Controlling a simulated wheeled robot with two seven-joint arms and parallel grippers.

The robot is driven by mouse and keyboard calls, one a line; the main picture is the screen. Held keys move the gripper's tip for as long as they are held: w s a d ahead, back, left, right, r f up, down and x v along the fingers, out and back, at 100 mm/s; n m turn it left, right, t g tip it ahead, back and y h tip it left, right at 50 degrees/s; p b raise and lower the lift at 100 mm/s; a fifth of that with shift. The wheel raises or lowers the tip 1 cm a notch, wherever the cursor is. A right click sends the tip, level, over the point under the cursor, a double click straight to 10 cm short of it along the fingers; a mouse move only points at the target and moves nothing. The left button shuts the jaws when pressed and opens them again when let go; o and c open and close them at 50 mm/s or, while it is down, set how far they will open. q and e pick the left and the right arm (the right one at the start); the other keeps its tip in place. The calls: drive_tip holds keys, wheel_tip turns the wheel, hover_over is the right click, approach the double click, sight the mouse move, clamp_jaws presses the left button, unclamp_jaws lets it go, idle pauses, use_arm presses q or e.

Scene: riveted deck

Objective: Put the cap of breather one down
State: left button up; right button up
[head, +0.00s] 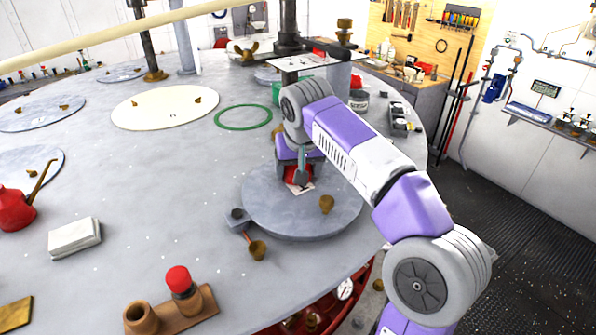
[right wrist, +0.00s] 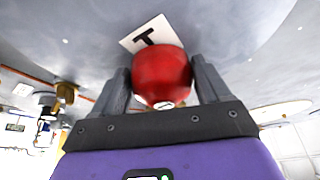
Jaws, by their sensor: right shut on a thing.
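My right gripper (head: 302,178) is shut on a red rounded cap (right wrist: 162,76), low over the round grey plate (head: 265,215) on the deck. In the right wrist view the cap sits between both fingers (right wrist: 163,85). A white card marked T (right wrist: 148,36) is right by the cap; it also shows below the gripper in the head view (head: 300,191). I cannot tell whether the cap touches the card. My left gripper is out of view.
A red oil can (head: 15,208) and a white pad (head: 75,237) are at the left. A green ring (head: 243,117) lies behind. The middle deck is clear.

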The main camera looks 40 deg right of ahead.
drive_tip(key=shift+f, duration=0.1)
drive_tip(key=o, duration=1)
drive_tip(key=shift+r, duration=0.35)
drive_tip(key=p+v, duration=0.2)
drive_tip(key=v, duration=0.9)
drive_tip(key=shift+s+a+r+p, duration=0.1)
drive_tip(key=shift+s+r+p, duration=0.15)
drive_tip(key=shift+p, duration=0.15)
drive_tip(key=shift+w, duration=0.1)
